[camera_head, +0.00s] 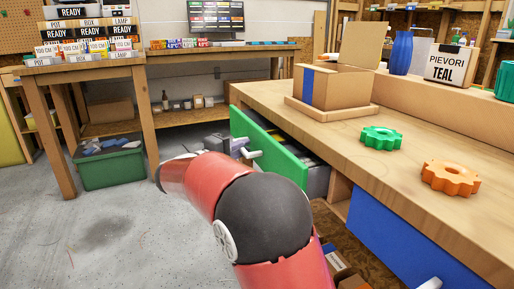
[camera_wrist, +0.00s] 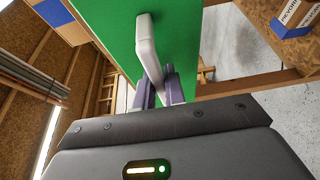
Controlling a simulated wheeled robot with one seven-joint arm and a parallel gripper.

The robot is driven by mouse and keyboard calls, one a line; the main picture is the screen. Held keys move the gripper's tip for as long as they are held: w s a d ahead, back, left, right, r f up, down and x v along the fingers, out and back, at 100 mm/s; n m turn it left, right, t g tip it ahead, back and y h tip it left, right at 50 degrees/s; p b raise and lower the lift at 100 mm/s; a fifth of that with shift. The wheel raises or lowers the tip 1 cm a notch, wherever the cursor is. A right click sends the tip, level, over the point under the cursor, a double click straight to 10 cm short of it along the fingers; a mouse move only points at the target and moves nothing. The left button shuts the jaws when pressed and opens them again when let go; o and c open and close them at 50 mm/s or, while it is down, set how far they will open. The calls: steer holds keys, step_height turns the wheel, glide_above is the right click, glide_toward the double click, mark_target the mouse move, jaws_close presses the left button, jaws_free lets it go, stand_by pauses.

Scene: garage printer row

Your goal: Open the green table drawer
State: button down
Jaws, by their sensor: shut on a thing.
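The green drawer front (camera_head: 268,147) stands out from the wooden table, so the drawer is partly open. Part of its inside (camera_head: 312,163) shows behind the front, with dark and pale items in it. The drawer's pale handle (camera_head: 251,154) is on the outer side of the green front. My gripper (camera_head: 239,146) is at this handle, partly hidden behind my red arm. In the wrist view, the green front (camera_wrist: 180,40) is close and the pale bar handle (camera_wrist: 147,45) runs down between my gripper's purple-grey fingers (camera_wrist: 156,88), which are shut on it.
A blue drawer front (camera_head: 405,235) is to the right under the same tabletop. On the table are a cardboard box (camera_head: 335,85), a green gear (camera_head: 381,138) and an orange gear (camera_head: 450,178). A green bin (camera_head: 110,165) stands at left. The concrete floor (camera_head: 120,225) at left is clear.

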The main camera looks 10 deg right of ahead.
steer(key=s+a+p, duration=0.1)
steer(key=s+a, duration=0.2)
steer(key=a, duration=1.2)
steer(key=shift+p, duration=0.4)
steer(key=c, duration=1.5)
jaws_free()
steer(key=shift+o, duration=0.2)
steer(key=v, duration=0.7)
steer(key=shift+s+a, duration=0.2)
steer(key=shift+a, duration=0.15)
steer(key=shift+p, duration=0.3)
